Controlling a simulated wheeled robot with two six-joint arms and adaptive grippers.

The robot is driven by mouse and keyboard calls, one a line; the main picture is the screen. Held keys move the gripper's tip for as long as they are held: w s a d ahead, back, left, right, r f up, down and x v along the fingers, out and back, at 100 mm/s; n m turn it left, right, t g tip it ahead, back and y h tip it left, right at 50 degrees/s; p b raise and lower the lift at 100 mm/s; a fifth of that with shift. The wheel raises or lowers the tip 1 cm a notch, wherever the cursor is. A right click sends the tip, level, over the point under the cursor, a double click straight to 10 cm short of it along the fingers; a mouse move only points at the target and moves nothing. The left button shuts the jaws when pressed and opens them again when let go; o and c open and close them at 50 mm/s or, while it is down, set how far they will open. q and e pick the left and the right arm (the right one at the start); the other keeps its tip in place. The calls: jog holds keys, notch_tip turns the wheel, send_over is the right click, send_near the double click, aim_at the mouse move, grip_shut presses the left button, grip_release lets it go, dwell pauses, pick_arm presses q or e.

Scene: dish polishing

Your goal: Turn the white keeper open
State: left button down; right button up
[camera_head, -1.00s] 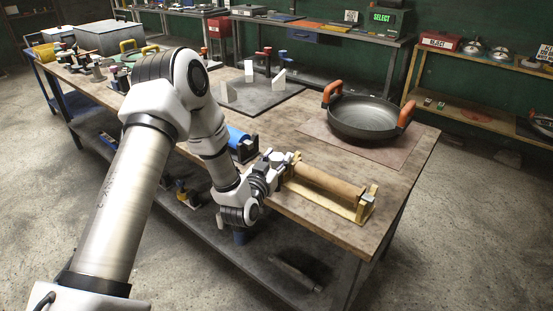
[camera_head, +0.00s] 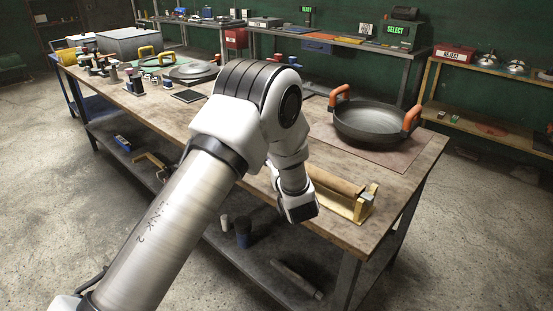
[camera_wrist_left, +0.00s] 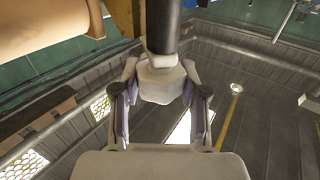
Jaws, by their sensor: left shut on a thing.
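The white keeper (camera_wrist_left: 160,82) is a pale block in the left wrist view, at the lower end of a dark post (camera_wrist_left: 163,25). My left gripper (camera_wrist_left: 160,70) is shut on it, one finger on each side. In the head view the gripper and keeper are hidden behind my left arm's wrist, at the near-left end of a wooden cradle (camera_head: 358,207). The cradle holds a tan roller (camera_head: 335,180). The roller also shows at the upper left of the left wrist view (camera_wrist_left: 40,25). My right gripper is not in view.
A dark pan (camera_head: 372,124) with orange handles stands on a brown mat (camera_head: 395,158) behind the cradle. Grey boxes (camera_head: 138,42) and small items crowd the bench's far left. The bench (camera_head: 418,170) is clear at its right edge.

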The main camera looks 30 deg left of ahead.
pick_arm(q)
jog(key=n+g+y, duration=0.2)
jog(key=g, duration=0.1)
jog(key=n+g+y, duration=0.1)
jog(key=n+g, duration=0.2)
jog(key=shift+r+g+y, duration=0.1)
jog(key=shift+g+y, duration=0.3)
jog(key=shift+r+g, duration=0.1)
jog(key=shift+g, duration=0.2)
jog(key=shift+w, duration=0.1)
jog(key=c, duration=0.6)
grip_release()
jog(key=v, duration=1.2)
jog(key=shift+f, duration=0.2)
